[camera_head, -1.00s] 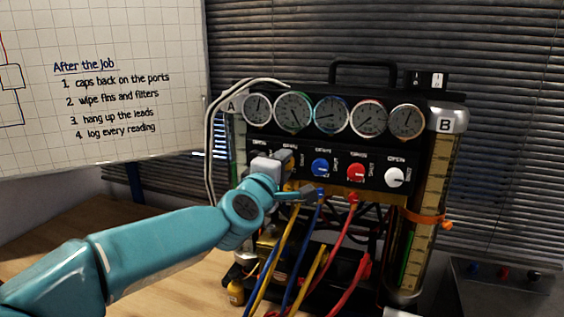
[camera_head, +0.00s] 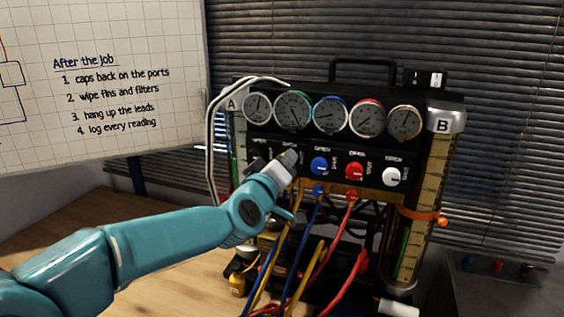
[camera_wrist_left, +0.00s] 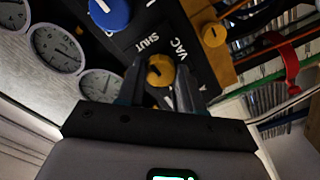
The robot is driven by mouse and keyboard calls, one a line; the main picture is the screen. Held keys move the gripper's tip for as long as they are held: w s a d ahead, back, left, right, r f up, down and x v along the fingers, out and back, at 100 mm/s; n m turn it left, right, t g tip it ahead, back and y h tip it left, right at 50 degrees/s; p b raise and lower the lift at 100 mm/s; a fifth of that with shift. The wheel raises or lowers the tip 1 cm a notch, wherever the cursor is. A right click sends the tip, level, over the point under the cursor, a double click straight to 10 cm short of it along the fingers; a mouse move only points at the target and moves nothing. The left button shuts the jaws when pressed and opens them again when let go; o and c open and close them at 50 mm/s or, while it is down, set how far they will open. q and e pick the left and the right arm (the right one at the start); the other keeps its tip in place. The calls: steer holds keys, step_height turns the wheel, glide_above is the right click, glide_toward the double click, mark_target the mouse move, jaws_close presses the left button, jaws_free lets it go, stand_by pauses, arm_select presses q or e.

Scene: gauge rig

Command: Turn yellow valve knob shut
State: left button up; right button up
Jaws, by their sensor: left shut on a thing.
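The yellow valve knob (camera_wrist_left: 160,70) shows in the left wrist view between the two fingers of my left gripper (camera_wrist_left: 160,88). It has a dark pointer mark, and the panel beside it reads SHUT and VAC. In the head view my left gripper (camera_head: 289,158) is at the black valve panel, left of the blue knob (camera_head: 319,166), and hides the yellow knob. The gripper is shut on the knob. My right gripper is not in view.
A red knob (camera_head: 354,171) and a white knob (camera_head: 391,176) sit farther right. Gauges (camera_head: 330,114) line the top of the rig. Yellow, blue and red hoses (camera_head: 337,240) hang below the panel. A glass column B (camera_head: 424,200) stands at the right.

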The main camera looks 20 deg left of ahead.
arm_select(q)
steer(key=shift+f, duration=0.1)
stand_by(0.4)
steer(key=o, duration=1)
steer(key=shift+o, duration=0.2)
steer(key=s+b, duration=0.1)
steer(key=s, duration=1.5)
steer(key=shift+s+a, duration=0.2)
steer(key=shift+a, duration=0.05)
